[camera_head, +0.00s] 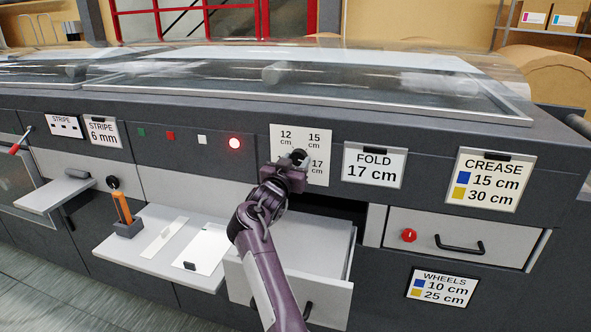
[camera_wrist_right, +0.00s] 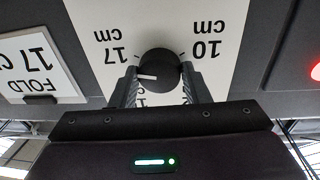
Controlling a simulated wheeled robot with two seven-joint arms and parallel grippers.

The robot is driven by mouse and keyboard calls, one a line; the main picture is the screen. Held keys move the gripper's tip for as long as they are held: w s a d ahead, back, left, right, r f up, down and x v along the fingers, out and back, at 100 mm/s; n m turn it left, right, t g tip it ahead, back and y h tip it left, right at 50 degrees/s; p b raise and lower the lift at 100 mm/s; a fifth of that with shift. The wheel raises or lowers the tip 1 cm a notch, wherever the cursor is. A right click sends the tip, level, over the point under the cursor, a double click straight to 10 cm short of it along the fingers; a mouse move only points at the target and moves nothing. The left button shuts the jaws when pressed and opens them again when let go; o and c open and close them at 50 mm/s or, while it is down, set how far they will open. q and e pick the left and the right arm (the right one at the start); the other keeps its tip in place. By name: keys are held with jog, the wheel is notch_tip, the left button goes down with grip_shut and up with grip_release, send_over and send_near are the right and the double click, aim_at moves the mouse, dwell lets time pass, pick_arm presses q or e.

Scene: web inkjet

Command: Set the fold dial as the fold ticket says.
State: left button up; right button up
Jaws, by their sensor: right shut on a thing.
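The fold dial is a round black knob (camera_wrist_right: 160,66) on a white plate (camera_head: 318,142) with 12, 15 and 17 cm in the head view. The right wrist view, upside down, also shows 10 cm. The white pointer on the knob points left in that view, between the 17 mark and the partly hidden 15 label. My right gripper (camera_wrist_right: 160,88) is shut on the knob, a finger on each side. In the head view it (camera_head: 292,168) covers the plate's lower left. The fold ticket (camera_head: 373,166) reads 17 cm. My left gripper is not in view.
An open drawer (camera_head: 340,285) juts out below the dial, beneath my right arm. A shelf (camera_head: 140,262) with cards and an orange-handled tool (camera_head: 122,208) is left of it. A crease ticket (camera_head: 490,180) and a closed drawer (camera_head: 455,236) are on the right. A red lamp (camera_head: 235,143) glows.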

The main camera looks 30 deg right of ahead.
jog(key=shift+f+m+g+b, duration=0.15)
jog(key=shift+m+b, duration=0.3)
jog(key=shift+m, duration=0.4)
jog(key=shift+f+m+g+b, duration=0.15)
jog(key=shift+m+b, duration=0.3)
jog(key=shift+m, duration=0.4)
jog(key=o, duration=0.7)
jog(key=shift+c, duration=0.2)
jog(key=o, duration=0.3)
jog(key=shift+a+r, duration=0.1)
jog(key=shift+r, duration=0.1)
